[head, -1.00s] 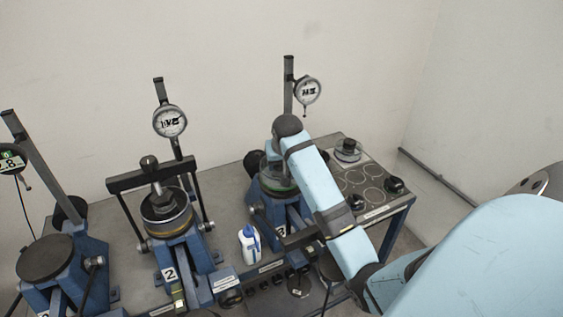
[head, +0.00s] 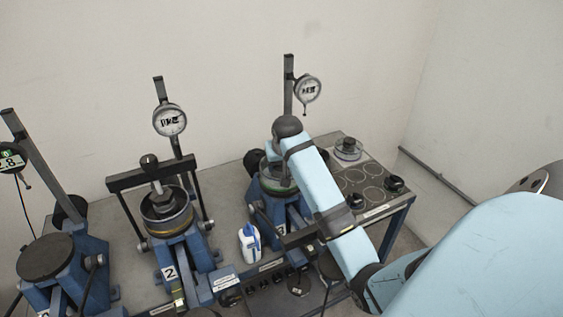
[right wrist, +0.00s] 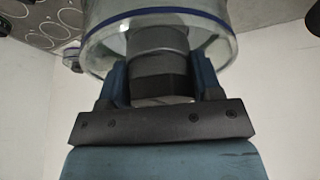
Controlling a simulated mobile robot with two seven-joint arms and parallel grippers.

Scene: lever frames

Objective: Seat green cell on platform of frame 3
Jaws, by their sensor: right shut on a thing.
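My right gripper (right wrist: 160,78) is shut on the grey middle part of a clear round cell (right wrist: 205,30). In the right wrist view, the cell's visible band is blue. In the head view, a clear cell with a green band (head: 284,183) is at frame 3 (head: 272,208), the rightmost blue frame, over its platform area. My right arm hides much of it, so I cannot tell whether the cell touches the platform or is centred. My left gripper is not in view.
A dial gauge (head: 308,89) hangs on frame 3's post. Frame 2 (head: 175,255) stands left with a cell under a crossbar. A white-blue bottle (head: 249,243) stands between them. A tray (head: 374,173) with another clear cell (head: 348,149) lies right.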

